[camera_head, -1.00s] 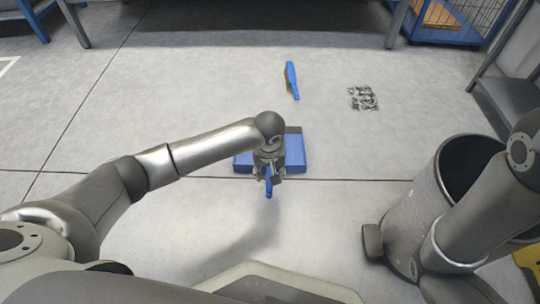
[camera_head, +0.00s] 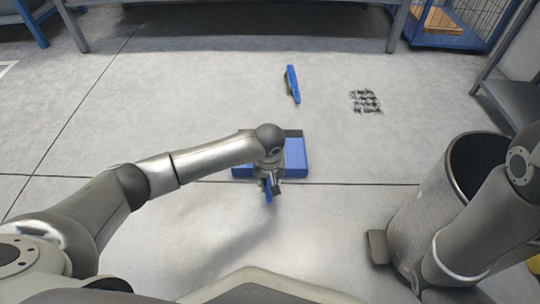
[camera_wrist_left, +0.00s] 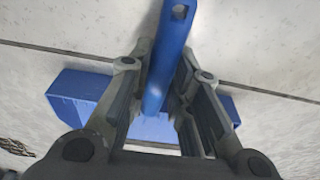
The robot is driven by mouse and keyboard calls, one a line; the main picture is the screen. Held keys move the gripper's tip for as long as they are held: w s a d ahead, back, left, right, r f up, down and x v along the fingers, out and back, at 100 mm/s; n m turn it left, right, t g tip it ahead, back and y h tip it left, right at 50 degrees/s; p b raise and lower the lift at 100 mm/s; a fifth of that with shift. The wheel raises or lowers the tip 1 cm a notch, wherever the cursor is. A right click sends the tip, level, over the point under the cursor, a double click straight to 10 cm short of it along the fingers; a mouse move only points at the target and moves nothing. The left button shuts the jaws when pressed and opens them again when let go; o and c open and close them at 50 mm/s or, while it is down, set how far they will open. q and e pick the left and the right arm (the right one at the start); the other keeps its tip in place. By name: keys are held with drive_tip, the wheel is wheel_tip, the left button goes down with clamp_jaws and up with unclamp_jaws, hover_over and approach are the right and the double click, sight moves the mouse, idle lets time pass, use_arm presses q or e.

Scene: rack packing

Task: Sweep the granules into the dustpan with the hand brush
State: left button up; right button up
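The blue dustpan (camera_head: 296,155) lies on the floor in front of me. Its blue handle (camera_head: 267,193) points toward me. My left gripper (camera_head: 270,187) is low over it. In the left wrist view the gripper (camera_wrist_left: 166,75) has one finger on each side of the handle (camera_wrist_left: 173,45), with gaps visible beside it, so it looks open. The dustpan (camera_wrist_left: 75,88) shows behind the fingers. The blue hand brush (camera_head: 292,84) lies on the floor beyond the dustpan. The dark granules (camera_head: 366,101) form a patch right of the brush. My right gripper is out of view.
A grey cylindrical bin (camera_head: 425,215) stands at the right, partly behind my right arm. A blue wire cage cart (camera_head: 455,25) and a grey shelf (camera_head: 510,100) are at the far right. A bench (camera_head: 230,3) spans the back. The floor around the brush and granules is clear.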

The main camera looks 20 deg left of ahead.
use_arm(q)
clamp_jaws()
wheel_tip(320, 180, up, 12)
drive_tip(key=p, duration=0.9)
drive_tip(key=shift+p, duration=0.3)
